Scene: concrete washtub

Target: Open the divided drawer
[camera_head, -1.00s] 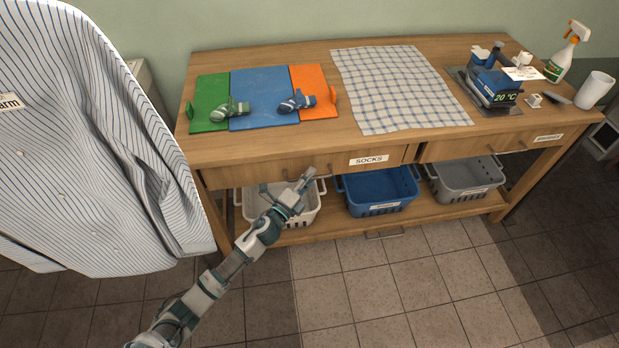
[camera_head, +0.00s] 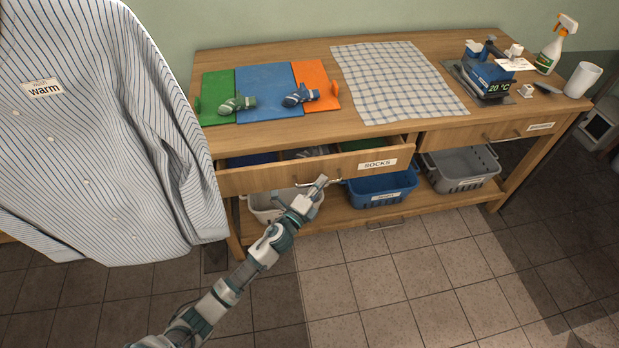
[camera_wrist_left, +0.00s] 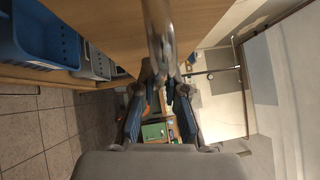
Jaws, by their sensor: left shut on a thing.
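The divided drawer (camera_head: 340,167) under the left part of the table stands partly open, with a "SOCKS" label on its front. A blue compartment and a few dark or striped items show inside; its deeper inside is hidden. My left gripper (camera_head: 322,183) is at the drawer front, shut on the drawer's metal handle (camera_head: 306,182). In the left wrist view the fingers (camera_wrist_left: 172,88) close around the handle, and the wooden drawer front lies beyond. My right gripper is in neither view.
On the table are a folding board (camera_head: 268,90) with two socks, a checked cloth (camera_head: 395,80), an iron (camera_head: 487,78), a spray bottle (camera_head: 557,45) and a white cup (camera_head: 583,80). Baskets (camera_head: 380,190) stand on the lower shelf. A striped shirt (camera_head: 100,130) hangs at left. The tiled floor in front is clear.

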